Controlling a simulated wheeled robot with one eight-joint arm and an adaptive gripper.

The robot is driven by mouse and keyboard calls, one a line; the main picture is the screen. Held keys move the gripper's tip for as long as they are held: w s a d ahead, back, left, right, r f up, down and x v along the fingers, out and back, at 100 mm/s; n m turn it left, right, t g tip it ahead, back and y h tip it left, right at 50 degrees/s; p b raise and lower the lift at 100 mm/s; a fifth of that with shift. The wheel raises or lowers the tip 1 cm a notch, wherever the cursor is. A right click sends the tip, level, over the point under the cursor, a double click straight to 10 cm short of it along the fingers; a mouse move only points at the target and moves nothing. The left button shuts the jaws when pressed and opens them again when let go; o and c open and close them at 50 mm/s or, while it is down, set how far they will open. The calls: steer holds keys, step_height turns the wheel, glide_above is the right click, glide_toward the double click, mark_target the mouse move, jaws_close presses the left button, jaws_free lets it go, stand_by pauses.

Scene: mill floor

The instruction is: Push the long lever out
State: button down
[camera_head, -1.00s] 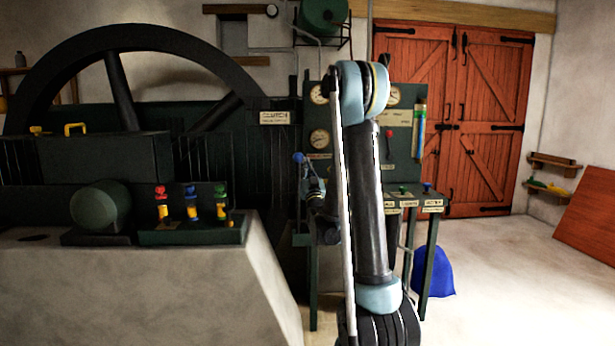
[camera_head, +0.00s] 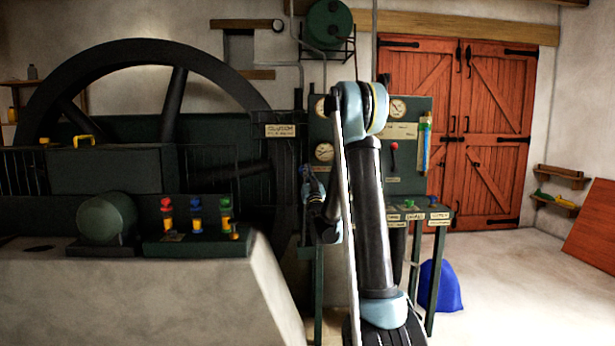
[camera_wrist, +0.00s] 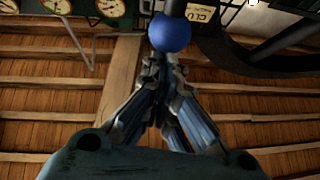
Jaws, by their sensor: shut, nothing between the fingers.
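The long lever shows in the wrist view as a blue ball knob (camera_wrist: 169,33) with a dark rod running up from it. My gripper (camera_wrist: 162,70) is shut and empty, its fingertips right at the near side of the knob. I cannot tell whether they touch it. In the head view the blue knob (camera_head: 305,171) is small, left of my arm, near the clutch sign (camera_head: 281,131). My gripper (camera_head: 314,187) is just beside it there, and most of the lever's rod is hard to make out.
A dark panel with gauges (camera_head: 323,152) and a red-knobbed lever (camera_head: 393,160) stands behind my arm. Open floor (camera_head: 510,285) lies at right.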

steer(key=shift+w, duration=0.1)
steer(key=w+r+g, duration=0.2)
steer(key=w, duration=0.8)
steer(key=w+r+m+g+h, duration=0.1)
steer(key=w+r+g, duration=0.1)
steer(key=w, duration=0.9)
steer(key=shift+w+r+g, duration=0.2)
steer(key=shift+r+g, duration=0.1)
steer(key=shift+g, duration=0.3)
steer(key=shift+s, duration=0.15)
steer(key=s+d, duration=0.2)
steer(key=s, duration=1.1)
steer(key=shift+r, duration=0.2)
